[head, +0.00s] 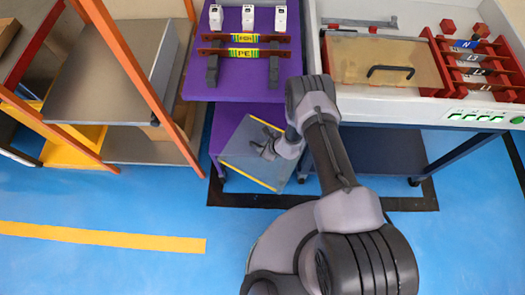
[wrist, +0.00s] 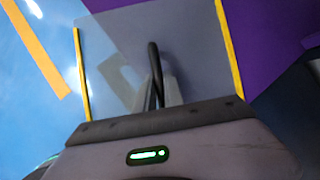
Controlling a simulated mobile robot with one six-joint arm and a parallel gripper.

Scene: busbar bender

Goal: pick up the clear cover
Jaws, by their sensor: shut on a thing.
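The clear cover (head: 240,143) is a see-through panel with yellow strips along two opposite edges. In the head view it is held tilted in front of the purple stand, above the blue floor. My gripper (head: 266,150) is shut on its black handle. In the wrist view the cover (wrist: 205,55) spans the space beyond my gripper (wrist: 160,95), and the black handle (wrist: 154,62) stands between the fingers. The floor and purple surfaces show through the cover. My wrist hides part of the cover in the head view.
The purple stand (head: 205,112) bears two labelled bars, one marked PE (head: 243,53), and several white blocks. To its right a white bench (head: 450,112) carries a brownish panel (head: 345,62) with a black handle and red holders (head: 480,60). An orange-framed rack (head: 135,75) stands left. Blue floor is open at lower left.

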